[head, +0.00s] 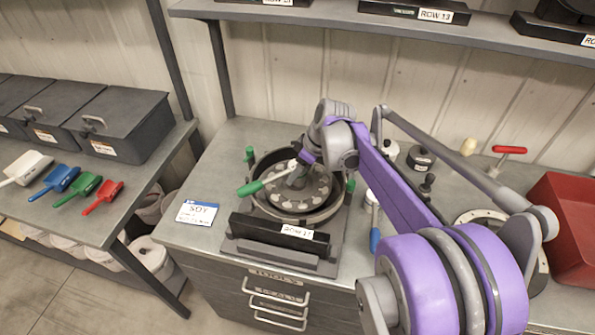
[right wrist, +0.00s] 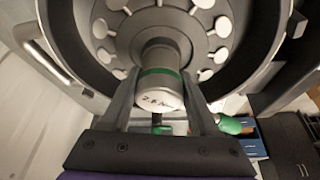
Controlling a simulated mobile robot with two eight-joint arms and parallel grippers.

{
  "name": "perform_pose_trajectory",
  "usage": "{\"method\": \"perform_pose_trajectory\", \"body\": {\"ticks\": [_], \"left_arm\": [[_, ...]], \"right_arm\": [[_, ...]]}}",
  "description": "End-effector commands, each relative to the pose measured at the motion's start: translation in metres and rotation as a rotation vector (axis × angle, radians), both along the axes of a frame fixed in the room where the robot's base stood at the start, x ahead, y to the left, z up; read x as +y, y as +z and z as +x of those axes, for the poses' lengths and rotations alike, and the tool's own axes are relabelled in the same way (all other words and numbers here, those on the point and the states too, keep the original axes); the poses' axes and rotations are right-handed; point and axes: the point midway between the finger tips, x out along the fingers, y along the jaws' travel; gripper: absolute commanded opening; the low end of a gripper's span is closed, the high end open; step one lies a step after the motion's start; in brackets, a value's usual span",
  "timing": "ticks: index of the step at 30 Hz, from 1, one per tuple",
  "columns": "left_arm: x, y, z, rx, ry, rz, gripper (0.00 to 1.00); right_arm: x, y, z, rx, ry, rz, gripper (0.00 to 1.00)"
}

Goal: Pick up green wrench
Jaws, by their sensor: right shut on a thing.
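The green wrench (head: 250,188) has a green handle and a pale shaft. In the head view it lies across the round seed meter (head: 325,212), handle to the left, its head at the hub. My right gripper (head: 301,160) is over the hub. In the right wrist view its two fingers (right wrist: 163,105) are shut on the wrench's round head (right wrist: 160,88), which has a green band and small lettering. The slotted disc (right wrist: 215,45) is behind it. I cannot tell whether the wrench still touches the hub. My left gripper is not in view.
A black box labelled as a row (head: 280,237) stands in front of the meter. A SOY card (head: 198,212) lies to its left. Coloured scoops (head: 78,192) and dark bins (head: 120,122) are on the left bench. A red tray (head: 565,225) is at right. A shelf (head: 380,20) runs above.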

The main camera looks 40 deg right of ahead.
Motion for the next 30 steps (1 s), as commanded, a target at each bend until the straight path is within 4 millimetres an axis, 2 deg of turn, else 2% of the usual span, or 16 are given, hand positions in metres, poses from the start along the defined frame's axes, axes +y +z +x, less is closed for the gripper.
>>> {"method": "perform_pose_trajectory", "body": {"ticks": [8,14,24,30], "left_arm": [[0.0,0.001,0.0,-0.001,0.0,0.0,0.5],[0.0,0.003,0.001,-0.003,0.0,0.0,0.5],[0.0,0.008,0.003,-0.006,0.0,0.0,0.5],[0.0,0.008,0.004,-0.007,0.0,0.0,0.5]], "right_arm": [[0.0,0.008,0.0,-0.001,-0.001,0.0,0.0],[0.0,0.033,0.0,-0.001,-0.001,0.0,0.0],[0.0,0.088,0.001,-0.001,0.0,0.0,0.0],[0.0,0.1,0.0,-0.001,0.0,0.0,0.0]]}}
